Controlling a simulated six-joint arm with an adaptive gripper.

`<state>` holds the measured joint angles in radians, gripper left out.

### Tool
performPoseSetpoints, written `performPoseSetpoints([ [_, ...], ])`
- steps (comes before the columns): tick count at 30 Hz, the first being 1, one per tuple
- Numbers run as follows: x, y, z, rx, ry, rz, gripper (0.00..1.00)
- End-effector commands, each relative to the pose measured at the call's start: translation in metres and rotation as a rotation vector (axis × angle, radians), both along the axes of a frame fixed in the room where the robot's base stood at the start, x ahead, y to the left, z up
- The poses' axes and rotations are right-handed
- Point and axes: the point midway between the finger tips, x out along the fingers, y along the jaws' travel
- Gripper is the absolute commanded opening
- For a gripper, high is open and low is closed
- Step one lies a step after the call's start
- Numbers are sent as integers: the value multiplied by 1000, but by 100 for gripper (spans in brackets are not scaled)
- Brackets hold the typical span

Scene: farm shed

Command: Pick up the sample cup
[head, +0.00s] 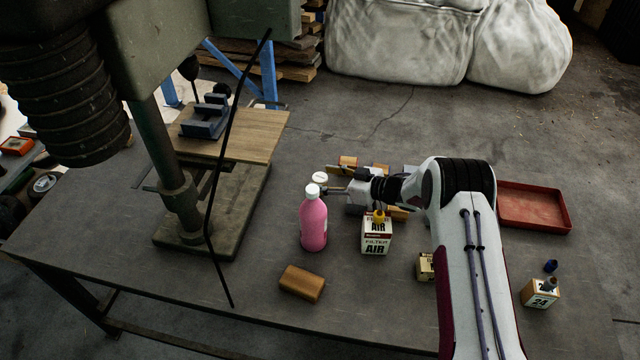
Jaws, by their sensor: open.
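A small white round-topped thing (320,177), which may be the sample cup, stands on the table just behind the pink bottle; its lower part is hidden by the bottle. My gripper (334,183) reaches in from the right at low height, pointing left, with its fingers close to the white thing. The jaws are open. I cannot tell whether the white thing is between the fingers or beyond them.
The pink bottle (314,222) and an AIR filter box (377,238) stand close in front of my gripper. A wooden block (302,283) lies nearer. A drill press (172,150) fills the left. A red tray (535,222) and a small box (540,294) are right.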

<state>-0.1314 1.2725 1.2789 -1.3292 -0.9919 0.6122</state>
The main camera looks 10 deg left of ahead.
Motion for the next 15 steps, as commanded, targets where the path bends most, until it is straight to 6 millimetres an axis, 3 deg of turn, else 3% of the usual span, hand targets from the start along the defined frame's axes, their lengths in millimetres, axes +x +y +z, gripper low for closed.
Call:
performPoseSetpoints([
  [15,2,6,-2,1,0,1,51],
])
